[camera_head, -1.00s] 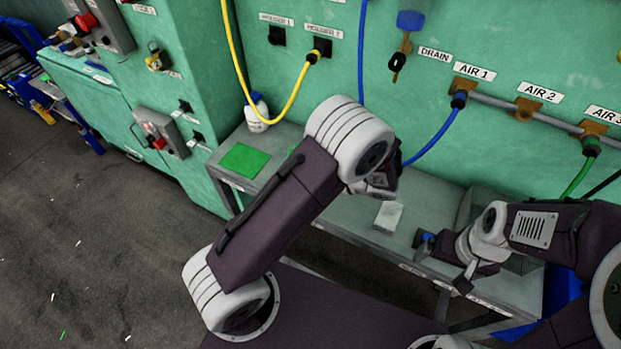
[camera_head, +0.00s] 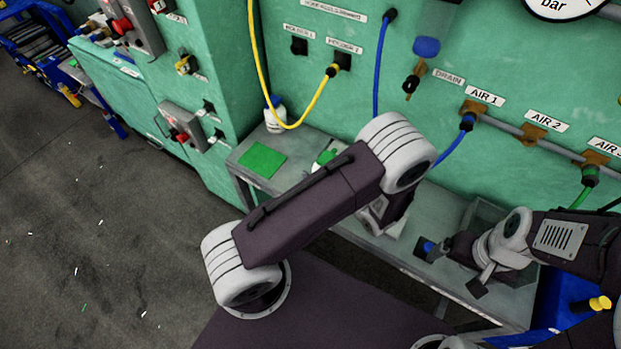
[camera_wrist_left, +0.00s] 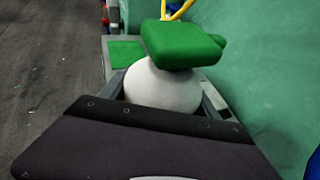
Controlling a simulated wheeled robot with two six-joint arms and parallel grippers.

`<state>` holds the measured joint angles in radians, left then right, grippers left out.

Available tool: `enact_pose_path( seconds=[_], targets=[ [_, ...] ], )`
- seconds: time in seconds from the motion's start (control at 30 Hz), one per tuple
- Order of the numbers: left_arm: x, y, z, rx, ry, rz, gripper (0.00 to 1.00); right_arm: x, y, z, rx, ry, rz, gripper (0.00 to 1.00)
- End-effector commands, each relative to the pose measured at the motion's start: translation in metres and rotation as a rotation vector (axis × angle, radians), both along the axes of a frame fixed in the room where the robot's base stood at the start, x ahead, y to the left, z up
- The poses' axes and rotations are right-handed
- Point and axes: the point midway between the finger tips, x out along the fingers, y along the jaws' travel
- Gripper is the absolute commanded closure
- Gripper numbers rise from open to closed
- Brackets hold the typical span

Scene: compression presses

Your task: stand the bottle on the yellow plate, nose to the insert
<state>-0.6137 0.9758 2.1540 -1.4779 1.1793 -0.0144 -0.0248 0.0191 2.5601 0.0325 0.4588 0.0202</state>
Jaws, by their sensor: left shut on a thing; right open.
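The bottle (camera_wrist_left: 163,87) is white and rounded with a green spray head (camera_wrist_left: 182,44), and fills the middle of the left wrist view. In the head view its green and white top (camera_head: 325,158) shows just behind my left arm. My left gripper (camera_wrist_left: 165,100) is shut on the bottle; its fingers are mostly hidden. My right gripper (camera_head: 458,268) is open and empty, over the right part of the grey bench. No yellow plate or insert can be made out. A green plate (camera_head: 262,160) lies on the bench's left end; it also shows in the left wrist view (camera_wrist_left: 126,54).
Another white bottle with a blue cap (camera_head: 274,115) stands at the bench's back left. The grey bench (camera_head: 375,256) runs along the green machine wall (camera_head: 460,45). A yellow hose (camera_head: 309,108) and a blue hose (camera_head: 451,148) hang there. A blue bin (camera_head: 562,305) is at lower right.

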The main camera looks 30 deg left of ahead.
Motion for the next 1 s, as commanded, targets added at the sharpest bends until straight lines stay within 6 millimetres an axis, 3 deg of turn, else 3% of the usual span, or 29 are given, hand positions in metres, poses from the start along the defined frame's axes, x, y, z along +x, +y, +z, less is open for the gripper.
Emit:
enact_pose_path(
  seconds=[0.1, 0.23, 0.37, 0.6, 0.97, 1.0],
  targets=[
    [0.001, 0.027, -0.014, 0.004, 0.002, 0.004, 0.89, 0.000, 0.000, 0.003, 0.000, 0.000, 0.000, 0.07],
    [0.002, 0.039, -0.023, 0.001, -0.001, 0.002, 0.89, 0.000, 0.000, 0.003, 0.000, 0.000, 0.000, 0.07],
    [0.002, 0.040, -0.025, 0.000, -0.002, -0.001, 0.89, 0.000, 0.000, 0.003, 0.000, 0.000, 0.000, 0.07],
    [0.002, 0.040, -0.061, 0.001, -0.001, 0.000, 0.89, 0.000, 0.000, 0.005, 0.000, 0.000, 0.000, 0.07],
    [0.002, 0.040, -0.068, 0.001, -0.003, 0.000, 0.89, 0.000, 0.000, 0.001, 0.000, 0.000, 0.000, 0.07],
    [0.002, 0.040, -0.066, 0.000, -0.002, 0.000, 0.18, 0.000, 0.000, 0.002, 0.000, 0.000, 0.000, 0.07]
  ],
)
